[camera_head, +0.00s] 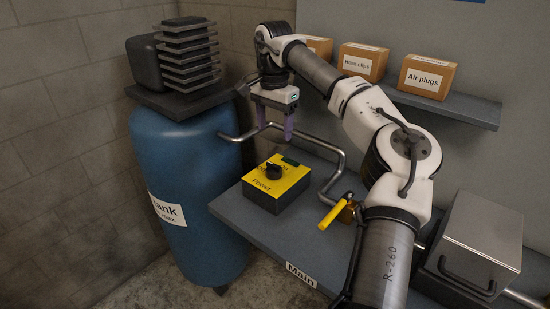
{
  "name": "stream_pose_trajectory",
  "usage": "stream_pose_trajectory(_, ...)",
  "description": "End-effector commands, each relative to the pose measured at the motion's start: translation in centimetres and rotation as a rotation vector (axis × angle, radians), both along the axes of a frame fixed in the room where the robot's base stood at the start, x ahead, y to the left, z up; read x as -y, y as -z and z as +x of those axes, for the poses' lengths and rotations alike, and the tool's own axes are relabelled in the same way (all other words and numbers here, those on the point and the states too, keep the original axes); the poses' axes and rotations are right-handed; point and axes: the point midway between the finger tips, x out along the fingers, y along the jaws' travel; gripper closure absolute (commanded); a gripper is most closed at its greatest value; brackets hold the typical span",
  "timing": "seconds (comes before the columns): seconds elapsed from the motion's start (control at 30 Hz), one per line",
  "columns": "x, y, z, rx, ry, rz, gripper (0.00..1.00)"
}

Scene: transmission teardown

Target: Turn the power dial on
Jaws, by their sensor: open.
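The power box (264,197) has a yellow top marked "Power" and sits on the grey bench near its left end. A black dial (273,171) stands on the yellow top. Small lettering behind the dial is partly legible and seems to read "On" on the right. My gripper (275,128) points downward above and behind the power box, apart from the dial. Its two purple fingers are spread with nothing between them.
A bent metal pipe (316,141) runs behind the box, close to my gripper. A yellow-handled valve (332,214) stands right of the box. A blue tank (185,165) is at left. Boxes such as "Air plugs" (427,77) stand on a shelf (463,107). A metal case (483,240) is at right.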

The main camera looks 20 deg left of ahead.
Motion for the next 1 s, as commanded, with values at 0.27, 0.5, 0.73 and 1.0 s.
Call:
stream_pose_trajectory(0.27,0.0,6.0,-0.1,-0.004,-0.001,0.000,0.35)
stream_pose_trajectory(0.5,0.0,9.5,0.0,-0.002,0.000,0.002,0.35)
stream_pose_trajectory(0.73,-0.1,10.6,-0.1,-0.001,-0.001,0.003,0.35)
stream_pose_trajectory(1.0,-0.1,10.6,-0.1,-0.001,0.000,0.003,0.44)
